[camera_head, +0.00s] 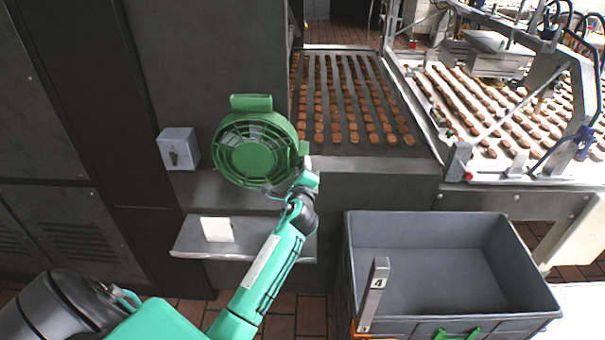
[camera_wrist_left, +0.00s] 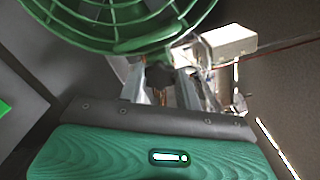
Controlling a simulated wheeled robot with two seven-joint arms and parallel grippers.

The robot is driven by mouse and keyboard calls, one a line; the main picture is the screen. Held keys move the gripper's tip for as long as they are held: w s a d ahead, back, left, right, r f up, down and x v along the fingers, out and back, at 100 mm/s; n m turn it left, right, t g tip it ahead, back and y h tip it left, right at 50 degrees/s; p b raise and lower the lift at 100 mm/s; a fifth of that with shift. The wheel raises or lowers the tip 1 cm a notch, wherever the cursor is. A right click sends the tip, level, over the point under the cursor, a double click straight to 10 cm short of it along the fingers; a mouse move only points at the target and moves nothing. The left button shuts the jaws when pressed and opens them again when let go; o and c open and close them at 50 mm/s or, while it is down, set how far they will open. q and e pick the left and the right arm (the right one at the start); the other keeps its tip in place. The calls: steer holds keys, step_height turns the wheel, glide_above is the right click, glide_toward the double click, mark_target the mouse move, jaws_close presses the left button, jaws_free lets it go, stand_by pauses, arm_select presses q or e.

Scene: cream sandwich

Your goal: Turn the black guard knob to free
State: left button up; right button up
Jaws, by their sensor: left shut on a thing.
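The round green fan guard (camera_head: 255,150) is mounted at the front of the dark cabinet; its green ribs (camera_wrist_left: 118,20) fill the top left of the left wrist view. My left gripper (camera_head: 303,180) is at the guard's lower right edge. In the left wrist view its two metal fingers stand on either side of a small black knob (camera_wrist_left: 160,75), just below the guard's rim, and are shut on it. The knob's turn position cannot be made out. In the head view the gripper and wrist hide the knob. My right gripper is not in view.
A grey switch box (camera_head: 178,148) with a dark switch is left of the guard. A metal shelf (camera_head: 265,240) with a white card (camera_head: 217,229) is below. A grey crate (camera_head: 430,226) stands at the lower right. Conveyors with biscuits (camera_head: 350,100) lie behind.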

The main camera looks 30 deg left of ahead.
arm_select(q)
steer(key=shift+f+n+b, duration=0.15)
steer(key=shift+n+b, duration=0.4)
steer(key=shift+n, duration=1.05)
steer(key=o, duration=0.7)
steer(key=b+v, duration=0.3)
steer(key=v, duration=1.1)
